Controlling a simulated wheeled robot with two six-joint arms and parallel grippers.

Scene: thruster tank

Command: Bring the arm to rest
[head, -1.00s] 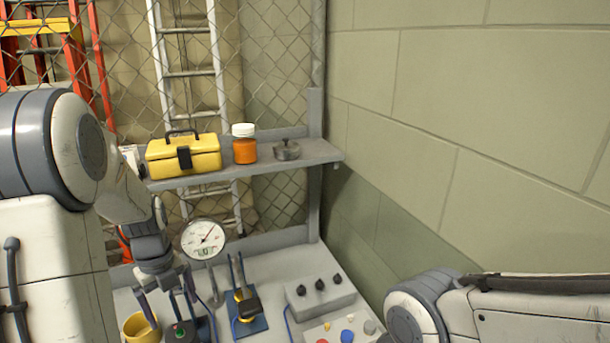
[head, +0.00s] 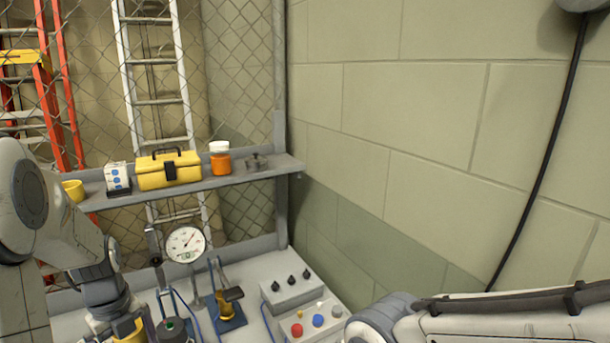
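My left arm comes in from the left, and its gripper (head: 118,312) points down over the bench near the bottom edge. A yellow mug (head: 129,335) shows partly just below it, cut by the frame edge. The fingertips blend with the mug and wrist, so I cannot tell whether they are open or shut, or touch it. My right arm's link lies along the lower right, and its gripper is out of view.
The bench (head: 250,270) holds a dial gauge (head: 186,243), a green-buttoned device (head: 172,328), a clamp stand (head: 228,303) and control boxes (head: 290,288). Above, a shelf (head: 235,180) carries a yellow toolbox (head: 168,170) and an orange jar (head: 220,158). A block wall (head: 400,130) bounds the right.

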